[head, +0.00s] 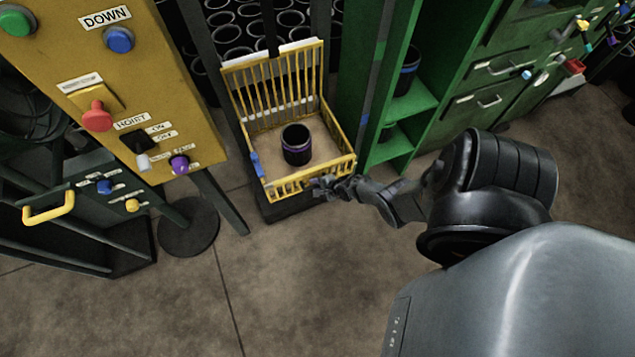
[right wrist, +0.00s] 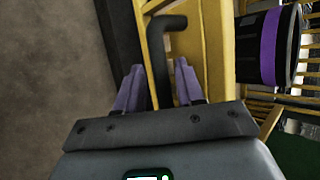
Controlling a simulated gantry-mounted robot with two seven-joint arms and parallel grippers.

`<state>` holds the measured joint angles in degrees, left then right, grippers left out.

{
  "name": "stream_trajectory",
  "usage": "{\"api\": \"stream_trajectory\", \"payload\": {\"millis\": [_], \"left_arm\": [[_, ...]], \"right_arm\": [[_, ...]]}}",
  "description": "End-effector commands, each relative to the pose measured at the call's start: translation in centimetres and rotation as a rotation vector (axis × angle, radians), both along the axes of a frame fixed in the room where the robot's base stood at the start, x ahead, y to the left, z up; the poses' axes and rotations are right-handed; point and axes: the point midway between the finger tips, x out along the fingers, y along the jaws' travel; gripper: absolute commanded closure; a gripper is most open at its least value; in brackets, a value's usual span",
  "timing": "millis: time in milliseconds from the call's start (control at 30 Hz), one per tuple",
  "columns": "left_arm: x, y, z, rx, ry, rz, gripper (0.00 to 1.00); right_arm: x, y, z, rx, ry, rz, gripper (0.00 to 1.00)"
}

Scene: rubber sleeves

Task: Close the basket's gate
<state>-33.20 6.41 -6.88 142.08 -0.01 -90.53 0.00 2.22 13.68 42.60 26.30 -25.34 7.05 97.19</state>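The yellow barred basket (head: 262,187) stands on a dark base, with a tall barred panel at the back and a low barred front. I cannot tell for sure which panel is the gate. A black sleeve with a purple band (head: 297,145) stands upright inside; it also shows in the right wrist view (right wrist: 267,47). My right gripper (head: 322,186) is at the basket's front right edge. In the right wrist view its two purple-grey fingers (right wrist: 159,83) stand apart, either side of a bent black handle (right wrist: 157,50) beside a yellow frame. My left gripper is out of view.
A yellow control panel (head: 150,95) with buttons stands at left, above a round dark foot (head: 188,226). Green shelving (head: 408,110) rises close to the basket's right. Several black sleeves are racked behind. The floor (head: 290,280) in front is clear.

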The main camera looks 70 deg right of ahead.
Motion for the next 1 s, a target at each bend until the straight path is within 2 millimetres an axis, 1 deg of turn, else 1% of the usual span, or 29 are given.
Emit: {"api": "stream_trajectory", "payload": {"millis": [33,133,267,367,700,833,1000], "left_arm": [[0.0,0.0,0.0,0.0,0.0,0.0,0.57],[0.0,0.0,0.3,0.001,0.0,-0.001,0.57],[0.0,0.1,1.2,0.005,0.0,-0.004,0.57],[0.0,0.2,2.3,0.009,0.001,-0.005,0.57],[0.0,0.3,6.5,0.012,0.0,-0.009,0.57],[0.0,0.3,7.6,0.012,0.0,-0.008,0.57],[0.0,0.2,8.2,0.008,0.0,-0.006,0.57]], "right_arm": [[0.3,-0.3,0.3,-0.006,-0.007,-0.001,0.58],[0.1,-0.3,0.5,-0.006,-0.007,-0.001,0.58],[-0.5,-0.1,1.3,-0.006,-0.005,-0.001,0.58],[-1.4,0.2,2.2,-0.006,-0.003,-0.002,0.58],[-5.3,1.7,5.7,0.0,0.0,-0.001,0.58],[-6.5,2.1,6.7,0.001,0.001,0.0,0.58],[-7.4,2.4,7.4,0.002,0.001,0.0,0.58]]}}
